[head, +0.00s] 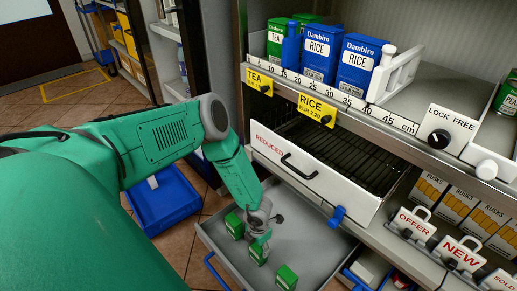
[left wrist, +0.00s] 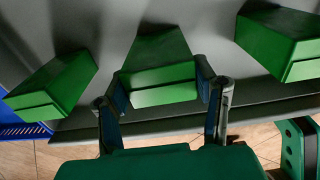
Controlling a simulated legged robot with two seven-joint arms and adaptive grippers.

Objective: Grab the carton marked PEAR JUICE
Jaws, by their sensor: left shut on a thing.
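Several green cartons stand in a row in the pulled-out grey drawer (head: 315,240) low in the head view: a left one (head: 234,226), a middle one (head: 258,256) and a right one (head: 286,277). My left gripper (head: 261,238) reaches down into the drawer at the middle carton. In the left wrist view my left gripper (left wrist: 161,80) has its fingers on both sides of the middle carton (left wrist: 158,60) and is shut on it. The other cartons stand apart on the left (left wrist: 52,85) and right (left wrist: 280,42). No PEAR JUICE marking is legible. My right gripper is out of view.
Above is an open white drawer (head: 310,165) marked REDUCED. The shelf over it holds blue RICE boxes (head: 321,53) and green TEA boxes. Rusks packs (head: 452,208) stand at right. A blue crate (head: 163,200) is on the floor at left.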

